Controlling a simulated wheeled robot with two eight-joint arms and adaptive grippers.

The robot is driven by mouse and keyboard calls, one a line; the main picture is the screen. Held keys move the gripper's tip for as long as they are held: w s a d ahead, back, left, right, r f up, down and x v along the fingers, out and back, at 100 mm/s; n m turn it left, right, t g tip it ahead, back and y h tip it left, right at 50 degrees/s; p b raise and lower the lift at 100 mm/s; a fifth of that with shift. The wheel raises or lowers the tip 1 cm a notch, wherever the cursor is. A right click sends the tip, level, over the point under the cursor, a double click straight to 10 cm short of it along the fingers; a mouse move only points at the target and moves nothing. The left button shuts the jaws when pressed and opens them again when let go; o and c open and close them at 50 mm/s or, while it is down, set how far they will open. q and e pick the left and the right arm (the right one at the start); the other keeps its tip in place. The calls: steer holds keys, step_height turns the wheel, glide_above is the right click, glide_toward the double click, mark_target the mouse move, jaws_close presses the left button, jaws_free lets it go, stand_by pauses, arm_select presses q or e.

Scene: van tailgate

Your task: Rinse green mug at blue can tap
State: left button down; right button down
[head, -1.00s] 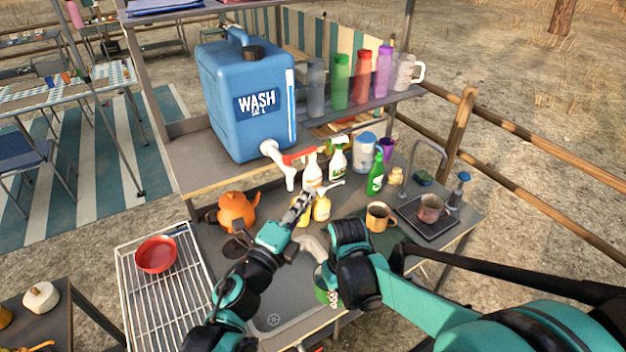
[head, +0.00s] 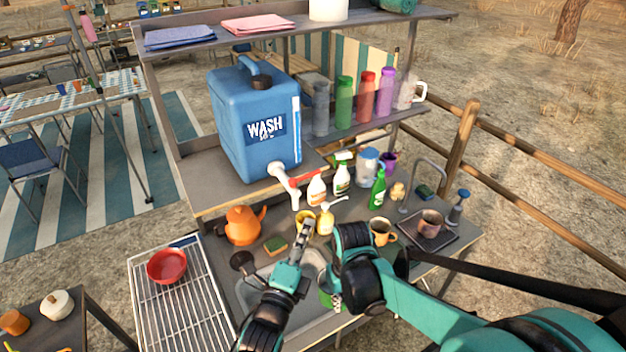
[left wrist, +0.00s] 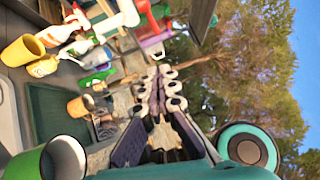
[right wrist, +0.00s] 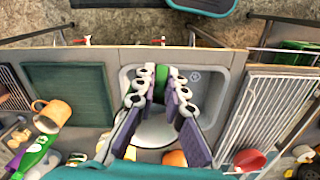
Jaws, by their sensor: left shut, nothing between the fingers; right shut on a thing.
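The blue WASH can (head: 255,125) stands on the shelf, its white tap (head: 284,182) with red lever jutting over the counter. No water stream shows. My left gripper (head: 305,226) is shut and empty, just below the tap spout in the head view; its fingers also show in the left wrist view (left wrist: 160,82). My right gripper (right wrist: 155,78) is shut on the green mug (right wrist: 163,73) over the sink. In the head view the mug (head: 327,299) is mostly hidden behind my right arm. Its rim and green side show in the left wrist view (left wrist: 24,163).
The sink (head: 305,318) lies between the drying rack (head: 180,300) with a red bowl (head: 167,266) and the right counter. A kettle (head: 242,226), sponge (head: 276,244), yellow cup (head: 303,215), soap bottles and an orange mug (head: 382,232) crowd the back.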

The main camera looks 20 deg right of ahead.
steer(key=shift+r, duration=0.15)
steer(key=shift+r+p, duration=0.4)
steer(key=shift+p, duration=0.15)
arm_select(q)
glide_toward(315, 174)
steer(key=f+x, duration=0.1)
steer(key=x, duration=0.5)
steer(key=shift+d+r, duration=0.25)
steer(key=shift+d, duration=0.15)
arm_select(e)
steer(key=shift+r, duration=0.1)
steer(key=shift+f+b, duration=0.35)
steer(key=shift+f, duration=0.05)
arm_select(q)
steer(key=shift+w+r, duration=0.2)
steer(key=shift+w, duration=0.2)
arm_select(e)
steer(key=shift+s+r, duration=0.1)
steer(key=shift+s, duration=0.1)
